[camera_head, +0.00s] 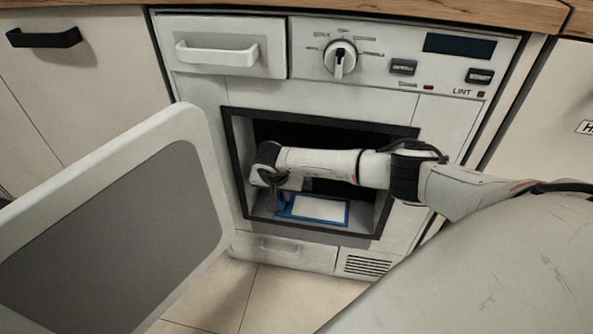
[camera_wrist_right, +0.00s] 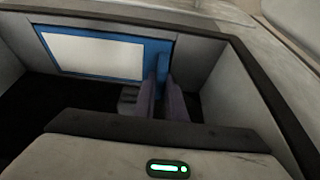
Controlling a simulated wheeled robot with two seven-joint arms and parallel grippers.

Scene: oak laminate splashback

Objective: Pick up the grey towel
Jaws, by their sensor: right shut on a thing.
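No grey towel can be made out in either view. My right gripper (camera_head: 279,190) is inside the dark opening of the machine, reached through its front. In the right wrist view the gripper (camera_wrist_right: 160,92) is shut on the blue tab of a flat blue-framed white panel (camera_wrist_right: 95,56). This panel also shows in the head view (camera_head: 319,208), low inside the opening, to the right of the gripper. I cannot tell whether the panel touches the floor of the opening. My left gripper is not in view.
The machine's open door (camera_head: 110,235) stands at the left with a grey inner face. A dark frame (camera_head: 238,165) edges the opening. Above are a closed drawer (camera_head: 220,48), a dial (camera_head: 340,58) and a panel marked LINT. Tiled floor (camera_head: 215,295) lies in front.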

